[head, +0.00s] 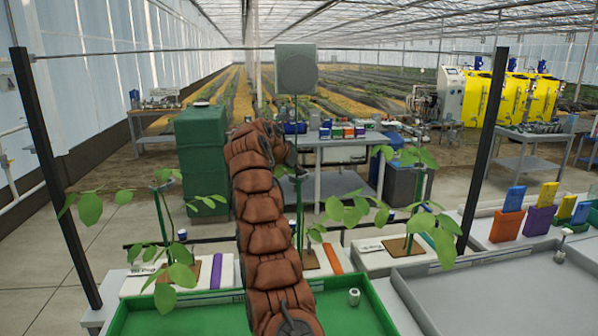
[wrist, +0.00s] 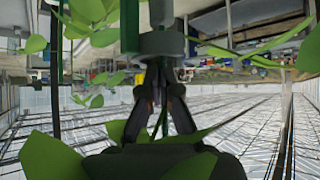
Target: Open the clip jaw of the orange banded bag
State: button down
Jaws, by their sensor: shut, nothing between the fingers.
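The orange banded bag is a white slab (head: 345,262) with an orange band (head: 333,258), behind the green tray in the head view. A leafy plant and an upright green post rise from it. A grey clip (head: 298,176) sits high on the post, beside the end of my arm. In the wrist view, which looks upside down, my gripper (wrist: 161,62) has its fingertips together at a grey round part (wrist: 162,43), apparently this clip. The fingers hold nothing. Contact and the jaw's state cannot be told. A thin green stem shows between the finger links.
A purple-banded bag (head: 217,272) stands left and a green-banded bag (head: 427,240) right, each with a plant. A green tray (head: 372,316) and a grey tray (head: 520,300) lie in front. Leaves crowd the gripper. Dark uprights (head: 55,180) frame the row.

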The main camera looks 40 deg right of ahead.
jog(key=w+a+r+p, duration=0.2)
jog(key=a+r+p, duration=0.2)
jog(key=a+r, duration=0.2)
jog(key=shift+w+a, duration=0.15)
jog(key=shift+w, duration=0.2)
